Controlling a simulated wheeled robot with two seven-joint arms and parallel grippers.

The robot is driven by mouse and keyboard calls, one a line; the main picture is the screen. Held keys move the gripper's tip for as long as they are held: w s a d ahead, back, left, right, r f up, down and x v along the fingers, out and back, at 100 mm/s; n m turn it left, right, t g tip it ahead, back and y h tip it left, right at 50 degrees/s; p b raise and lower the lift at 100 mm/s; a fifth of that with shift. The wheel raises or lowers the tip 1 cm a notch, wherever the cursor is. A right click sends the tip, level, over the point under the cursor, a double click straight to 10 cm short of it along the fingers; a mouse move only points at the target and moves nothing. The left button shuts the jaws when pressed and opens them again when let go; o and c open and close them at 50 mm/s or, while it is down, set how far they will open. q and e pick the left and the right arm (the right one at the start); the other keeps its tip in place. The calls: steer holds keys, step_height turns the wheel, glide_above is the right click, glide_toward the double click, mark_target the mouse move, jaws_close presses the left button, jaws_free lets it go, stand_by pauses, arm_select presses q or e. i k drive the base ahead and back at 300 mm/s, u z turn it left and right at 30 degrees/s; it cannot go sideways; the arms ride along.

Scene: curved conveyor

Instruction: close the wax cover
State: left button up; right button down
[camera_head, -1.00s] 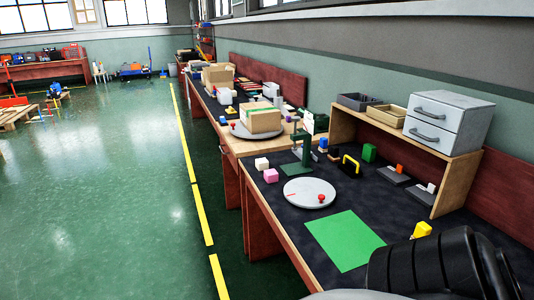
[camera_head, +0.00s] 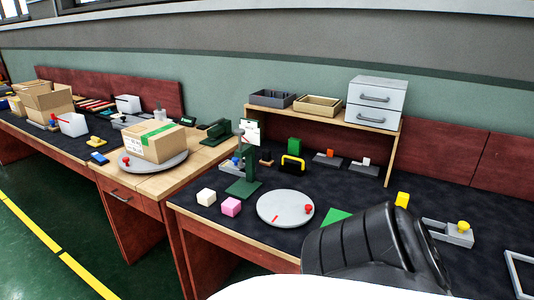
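I cannot pick out a wax cover for certain in this view. Neither of my grippers is in view. A black ribbed part of my own body fills the lower middle right and hides part of the near desk, including most of a green sheet (camera_head: 336,217).
The near desk (camera_head: 240,240) holds a round grey plate (camera_head: 284,208) with a red knob, white and pink cubes, a green stand (camera_head: 244,186) and a grey block with a yellow knob (camera_head: 458,234). A shelf carries a two-drawer box (camera_head: 376,102). A cardboard box (camera_head: 157,140) sits on a round plate at left.

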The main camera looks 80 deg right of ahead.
mark_target(233, 165)
steer(key=z, duration=1.05)
steer(key=i, duration=1)
steer(key=z, duration=1.15)
